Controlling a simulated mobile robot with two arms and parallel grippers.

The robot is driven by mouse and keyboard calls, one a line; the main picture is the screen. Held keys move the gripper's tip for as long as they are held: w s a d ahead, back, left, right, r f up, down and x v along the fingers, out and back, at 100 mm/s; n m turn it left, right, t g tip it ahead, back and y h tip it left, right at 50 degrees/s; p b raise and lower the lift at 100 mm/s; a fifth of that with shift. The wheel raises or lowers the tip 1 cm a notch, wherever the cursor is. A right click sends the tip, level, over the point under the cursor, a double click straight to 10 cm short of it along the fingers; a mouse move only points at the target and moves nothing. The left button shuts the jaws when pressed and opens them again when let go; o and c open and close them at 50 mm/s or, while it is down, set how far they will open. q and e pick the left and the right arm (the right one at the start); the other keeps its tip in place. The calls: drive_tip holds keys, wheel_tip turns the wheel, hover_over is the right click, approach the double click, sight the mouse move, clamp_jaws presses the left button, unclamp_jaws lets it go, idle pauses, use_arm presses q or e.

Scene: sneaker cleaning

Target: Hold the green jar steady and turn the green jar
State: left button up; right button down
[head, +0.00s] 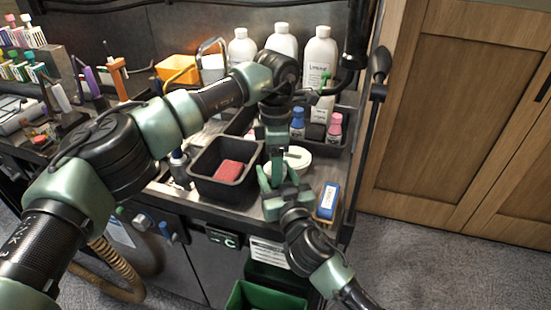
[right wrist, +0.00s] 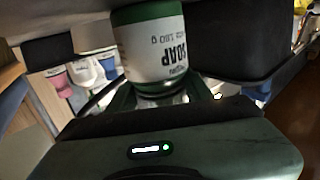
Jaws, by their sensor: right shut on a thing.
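The jar (right wrist: 150,52) fills the upper middle of the right wrist view, with a white label, upside-down black SOAP lettering and green bands. My right gripper (head: 276,173) is at the front of the bench, its fingers around the jar; its dark green fingers (right wrist: 160,98) also show in the wrist view, close against the jar. My left gripper (head: 277,148) points down from above, just over the right one. Its fingertips merge with the green parts there, so I cannot tell whether it touches the jar. In the head view the jar is mostly hidden by the grippers.
A black tray (head: 207,187) holding a red sponge (head: 229,171) stands left of the grippers. A white round dish (head: 298,157) is close on their right, and a blue-and-white brush (head: 328,200) lies near the right edge. Pink (head: 335,128) and blue bottles (head: 297,125) stand behind.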

use_arm(q)
clamp_jaws()
drive_tip(key=n, duration=0.7)
